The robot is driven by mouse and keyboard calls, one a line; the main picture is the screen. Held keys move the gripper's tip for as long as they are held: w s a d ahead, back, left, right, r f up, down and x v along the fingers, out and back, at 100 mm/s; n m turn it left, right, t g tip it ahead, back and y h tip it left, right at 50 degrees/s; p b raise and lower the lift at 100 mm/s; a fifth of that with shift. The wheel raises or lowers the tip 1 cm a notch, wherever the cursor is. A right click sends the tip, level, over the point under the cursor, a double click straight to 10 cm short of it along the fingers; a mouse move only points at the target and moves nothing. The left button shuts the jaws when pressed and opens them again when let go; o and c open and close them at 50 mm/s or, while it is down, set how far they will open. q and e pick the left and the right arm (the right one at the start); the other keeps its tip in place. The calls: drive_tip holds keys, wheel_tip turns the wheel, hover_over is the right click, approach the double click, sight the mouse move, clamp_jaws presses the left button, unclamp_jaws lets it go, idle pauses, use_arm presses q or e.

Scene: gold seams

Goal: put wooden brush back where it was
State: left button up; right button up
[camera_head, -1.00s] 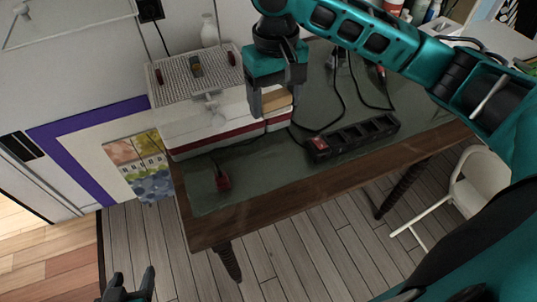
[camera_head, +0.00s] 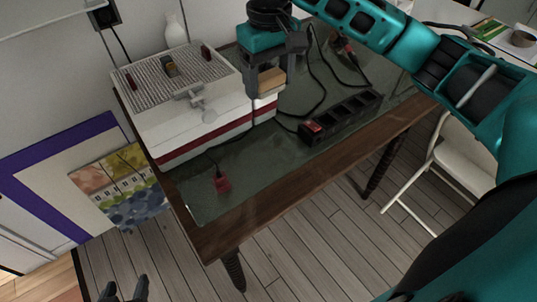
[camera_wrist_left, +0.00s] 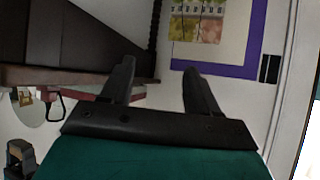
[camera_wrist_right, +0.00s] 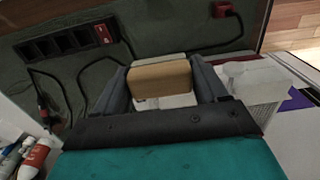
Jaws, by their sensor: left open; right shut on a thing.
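The wooden brush (camera_wrist_right: 160,79) is a light tan block held between the fingers of my right gripper (camera_wrist_right: 160,85), which is shut on it. In the head view the brush (camera_head: 271,79) shows under my right gripper (camera_head: 270,75), beside the right end of the white ribbed machine (camera_head: 192,120). I cannot tell whether the brush touches the surface below. My left gripper (camera_head: 125,290) is open and empty at the bottom left of the head view, away from the table; its fingers (camera_wrist_left: 158,90) stand apart in the left wrist view.
A dark power strip (camera_head: 340,117) with cables lies on the green mat (camera_head: 265,155). A red plug (camera_head: 221,183) lies near the table's (camera_head: 250,212) front left. A white vase (camera_head: 175,30) stands behind the machine. A white folding chair (camera_head: 450,165) stands at right.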

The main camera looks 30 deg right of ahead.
drive_tip(key=b, duration=0.3)
approach(270, 155)
drive_tip(key=shift+f, duration=0.65)
wheel_tip(270, 155, down, 4)
drive_tip(key=shift+f+b, duration=0.1)
drive_tip(key=shift+b, duration=0.45)
drive_tip(key=shift+f, duration=0.4)
use_arm(q)
drive_tip(key=shift+w+d+f, duration=0.25)
drive_tip(key=shift+d+f, duration=0.1)
drive_tip(key=shift+d, duration=0.2)
drive_tip(key=shift+w+d+f, duration=0.25)
drive_tip(key=shift+d+f, duration=0.1)
drive_tip(key=shift+d, duration=0.15)
use_arm(e)
drive_tip(key=shift+f, duration=0.1)
drive_tip(key=shift+a+f, duration=0.1)
drive_tip(key=o, duration=1)
use_arm(q)
drive_tip(key=shift+a+f, duration=0.2)
drive_tip(key=shift+a, duration=0.05)
